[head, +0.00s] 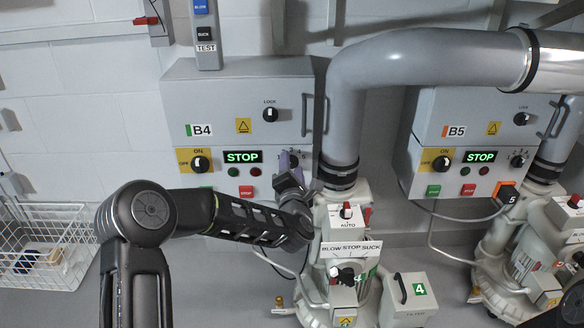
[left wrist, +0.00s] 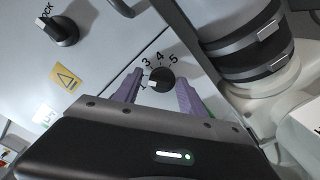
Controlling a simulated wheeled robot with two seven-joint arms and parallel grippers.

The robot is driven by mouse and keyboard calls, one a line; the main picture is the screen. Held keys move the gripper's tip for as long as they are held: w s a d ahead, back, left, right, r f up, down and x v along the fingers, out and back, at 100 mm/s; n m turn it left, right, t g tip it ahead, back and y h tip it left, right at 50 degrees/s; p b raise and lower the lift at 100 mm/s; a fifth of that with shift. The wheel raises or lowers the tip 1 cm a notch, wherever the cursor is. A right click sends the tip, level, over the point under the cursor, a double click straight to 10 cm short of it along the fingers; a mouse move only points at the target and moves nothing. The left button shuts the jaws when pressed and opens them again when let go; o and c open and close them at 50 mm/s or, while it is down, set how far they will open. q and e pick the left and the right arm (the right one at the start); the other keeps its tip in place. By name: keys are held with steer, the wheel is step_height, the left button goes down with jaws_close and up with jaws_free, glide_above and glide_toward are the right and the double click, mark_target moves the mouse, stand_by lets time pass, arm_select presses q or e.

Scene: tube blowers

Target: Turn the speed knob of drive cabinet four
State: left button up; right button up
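Drive cabinet B4 (head: 240,95) is a grey wall box with a lit green STOP display. Its black speed knob (left wrist: 161,79) shows in the left wrist view, with 3, 4 and 5 printed around it and a white mark on its left side. My left gripper (head: 289,160) is at the cabinet's lower right and hides most of this knob in the head view. In the left wrist view its purple fingers (left wrist: 158,90) stand on either side of the knob, with small gaps visible. My right gripper is out of view.
The ON/OFF switch (head: 200,163) and LOCK knob (head: 270,114) sit on the same cabinet. A large grey pipe (head: 345,120) and blower 4 (head: 345,235) stand close to the right. Cabinet B5 (head: 470,120) is further right. A wire basket (head: 45,240) is at left.

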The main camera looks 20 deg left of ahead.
arm_select(q)
steer(key=shift+a+r, duration=0.1)
steer(key=shift+r, duration=0.05)
jaws_close()
